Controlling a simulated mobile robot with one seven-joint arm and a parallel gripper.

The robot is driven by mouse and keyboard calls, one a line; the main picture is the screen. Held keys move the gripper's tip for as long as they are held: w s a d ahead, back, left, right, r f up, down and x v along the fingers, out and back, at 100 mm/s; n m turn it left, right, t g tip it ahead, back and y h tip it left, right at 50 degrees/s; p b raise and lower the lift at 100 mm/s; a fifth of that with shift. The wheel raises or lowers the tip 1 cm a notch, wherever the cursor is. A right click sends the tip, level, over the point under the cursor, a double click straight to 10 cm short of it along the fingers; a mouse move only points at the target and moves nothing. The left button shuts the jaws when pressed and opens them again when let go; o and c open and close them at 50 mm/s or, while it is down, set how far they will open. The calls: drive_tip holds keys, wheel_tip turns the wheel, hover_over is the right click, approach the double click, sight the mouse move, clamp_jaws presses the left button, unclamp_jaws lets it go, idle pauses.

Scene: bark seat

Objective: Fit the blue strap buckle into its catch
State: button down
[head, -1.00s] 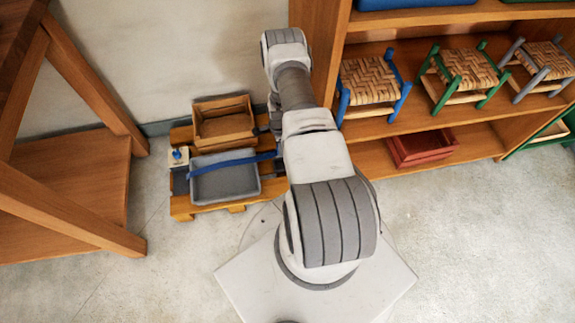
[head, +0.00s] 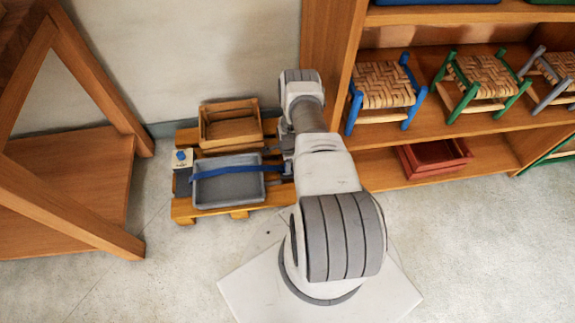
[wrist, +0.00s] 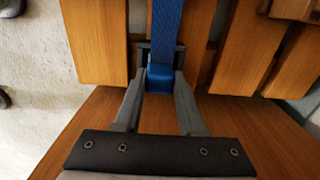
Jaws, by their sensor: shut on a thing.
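The blue strap (head: 226,172) runs across the grey crate (head: 194,190) on the wooden pallet (head: 182,210). Its right end reaches my gripper (head: 288,165), which is mostly hidden behind my arm in the head view. In the wrist view my gripper (wrist: 160,84) is shut on the blue buckle (wrist: 160,76), with the strap (wrist: 167,25) leading away from it. Dark parts show close around the buckle between the fingertips. I cannot tell whether they are the catch or part of the fingers, nor whether the buckle is seated.
A wooden crate (head: 230,133) stands behind the grey one on the pallet. A pale tag with a blue piece (head: 182,159) is at the pallet's left. A shelf with woven stools (head: 385,88) and a red tray (head: 434,158) stands right. A wooden frame (head: 75,170) stands left.

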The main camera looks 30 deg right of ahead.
drive_tip(key=shift+f, duration=0.3)
drive_tip(key=c, duration=0.5)
unclamp_jaws()
